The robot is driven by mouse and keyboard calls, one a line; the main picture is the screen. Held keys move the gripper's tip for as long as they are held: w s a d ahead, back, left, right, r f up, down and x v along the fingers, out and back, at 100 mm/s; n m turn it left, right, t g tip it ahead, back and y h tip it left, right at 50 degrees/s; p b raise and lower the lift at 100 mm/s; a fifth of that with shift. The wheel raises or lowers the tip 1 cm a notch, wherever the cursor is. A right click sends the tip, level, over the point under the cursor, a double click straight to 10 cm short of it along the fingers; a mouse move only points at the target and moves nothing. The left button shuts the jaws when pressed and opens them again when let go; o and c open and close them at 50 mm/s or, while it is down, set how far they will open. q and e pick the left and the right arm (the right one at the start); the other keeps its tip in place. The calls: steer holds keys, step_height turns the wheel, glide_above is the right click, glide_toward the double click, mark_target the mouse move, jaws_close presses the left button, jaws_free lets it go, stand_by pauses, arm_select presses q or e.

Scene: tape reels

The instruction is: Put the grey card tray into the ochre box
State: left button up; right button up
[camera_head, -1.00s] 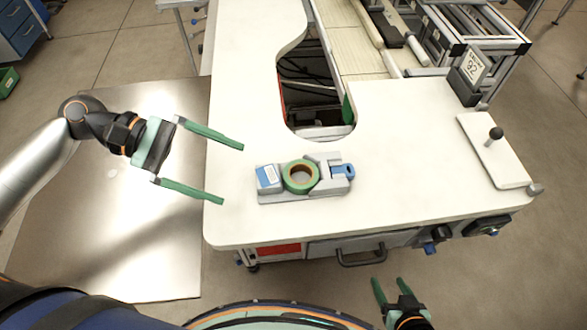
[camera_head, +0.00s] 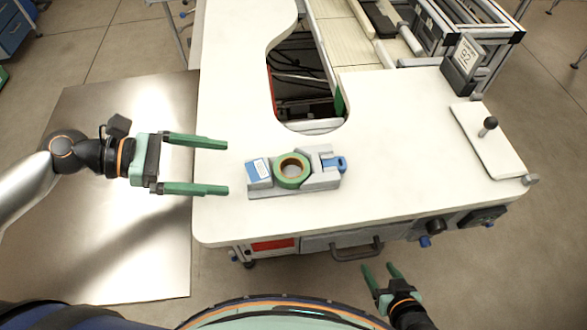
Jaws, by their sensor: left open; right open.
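A grey tray-like holder (camera_head: 322,181) lies on the white tabletop, near its front left. It carries a green tape reel (camera_head: 292,184) with a brownish core, a blue-and-white block (camera_head: 258,171) on the left and a blue clip (camera_head: 339,163) on the right. I cannot tell if this holder is the card tray. No ochre box shows in view. My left gripper (camera_head: 227,167) is open and empty, with its fingertips over the table's left edge, just left of the holder and apart from it. My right gripper (camera_head: 378,266) is open and empty, in front of the table's front edge.
The white table (camera_head: 400,130) has a cut-out behind the holder, with dark cables below. A white plate with a black knob (camera_head: 490,123) lies at the right, and a sign (camera_head: 465,58) stands behind it. The tabletop between holder and plate is clear.

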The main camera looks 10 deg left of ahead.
mark_target(255, 171)
arm_select(q)
steer(key=shift+x, duration=3.45)
steer(key=shift+s, duration=0.1)
jaws_close()
